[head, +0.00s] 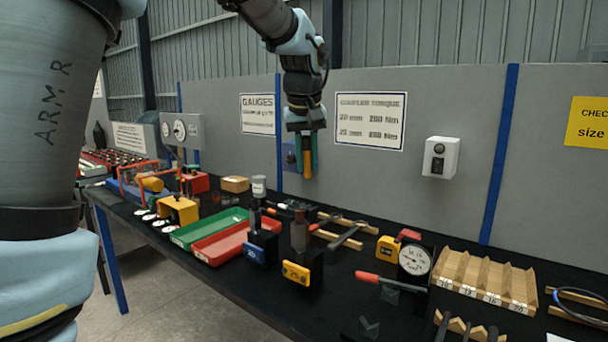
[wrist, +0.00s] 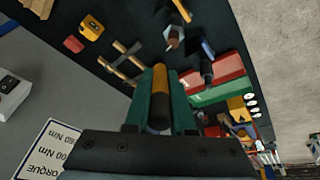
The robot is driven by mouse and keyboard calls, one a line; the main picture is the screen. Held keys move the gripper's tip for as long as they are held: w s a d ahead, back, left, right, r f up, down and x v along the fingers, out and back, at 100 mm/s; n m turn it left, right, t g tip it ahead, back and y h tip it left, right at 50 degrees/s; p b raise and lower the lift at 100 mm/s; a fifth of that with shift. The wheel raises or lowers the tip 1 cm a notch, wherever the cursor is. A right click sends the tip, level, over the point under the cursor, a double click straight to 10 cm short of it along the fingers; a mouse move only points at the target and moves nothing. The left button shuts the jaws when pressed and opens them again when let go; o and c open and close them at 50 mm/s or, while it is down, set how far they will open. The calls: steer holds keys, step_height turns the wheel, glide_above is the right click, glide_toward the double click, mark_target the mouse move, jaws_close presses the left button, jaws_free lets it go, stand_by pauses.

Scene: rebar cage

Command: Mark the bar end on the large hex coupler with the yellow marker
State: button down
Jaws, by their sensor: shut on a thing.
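My gripper (head: 307,168) is raised above the far side of the bench, pointing down, with green fingers. It is shut on the yellow marker (head: 308,162). In the wrist view the marker (wrist: 161,80) lies between the green fingers, yellow with a dark end. The large hex coupler (head: 299,236) stands upright in a black block with a yellow tag (head: 295,272), nearer the front and lower than my gripper. It also shows in the wrist view (wrist: 172,40), well apart from the marker. Any mark on its bar end is too small to tell.
A smaller coupler (head: 256,218) stands left in a block with a blue tag. Red (head: 225,243) and green (head: 205,230) trays lie further left. A dial gauge (head: 415,262) and wooden rack (head: 482,280) stand right. The panel behind carries a torque sign (head: 370,120).

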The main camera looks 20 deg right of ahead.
steer(key=shift+s+f, duration=0.1)
steer(key=shift+f, duration=0.15)
steer(key=shift+f+b, duration=2.4)
steer(key=shift+f, duration=0.35)
steer(key=shift+f+b, duration=0.65)
steer(key=shift+f, duration=0.3)
steer(key=shift+a, duration=0.1)
steer(key=shift+r+p, duration=0.15)
steer(key=shift+p, duration=0.4)
steer(key=shift+r, duration=0.15)
steer(key=shift+r+p, duration=2.4)
steer(key=shift+r, duration=0.5)
